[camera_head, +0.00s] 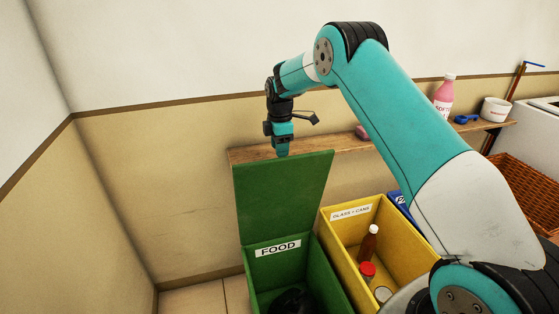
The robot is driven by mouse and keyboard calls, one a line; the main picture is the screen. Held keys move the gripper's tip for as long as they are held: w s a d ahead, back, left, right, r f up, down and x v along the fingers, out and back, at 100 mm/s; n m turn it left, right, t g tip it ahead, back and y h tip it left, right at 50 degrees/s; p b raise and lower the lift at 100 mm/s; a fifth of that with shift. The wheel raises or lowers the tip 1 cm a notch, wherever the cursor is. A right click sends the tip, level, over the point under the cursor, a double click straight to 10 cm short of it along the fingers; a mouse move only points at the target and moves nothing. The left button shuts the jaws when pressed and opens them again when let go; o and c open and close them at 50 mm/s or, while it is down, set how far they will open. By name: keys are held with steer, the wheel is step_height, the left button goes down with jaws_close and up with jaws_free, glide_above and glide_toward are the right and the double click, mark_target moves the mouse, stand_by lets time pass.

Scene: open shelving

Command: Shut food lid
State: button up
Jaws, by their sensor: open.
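The green food bin (274,264) stands at the lower middle with a white FOOD label on its inner back wall. Its green lid (284,195) is raised and stands roughly upright at the back of the bin. A dark item (290,300) lies inside the bin. My gripper (282,152) points down at the top edge of the lid, around its middle. Its fingers are small here, and I cannot tell whether they touch the lid. It holds nothing that I can see.
A yellow bin (338,230) labelled GLASS + CANS, with bottles inside, stands open to the right. A blue bin (397,201) is partly hidden by my arm. A wooden shelf (246,154) with a pink bottle (444,94) runs along the wall. A wicker basket (526,190) is at right.

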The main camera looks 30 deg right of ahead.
steer(key=shift+f, duration=2.6)
jaws_close()
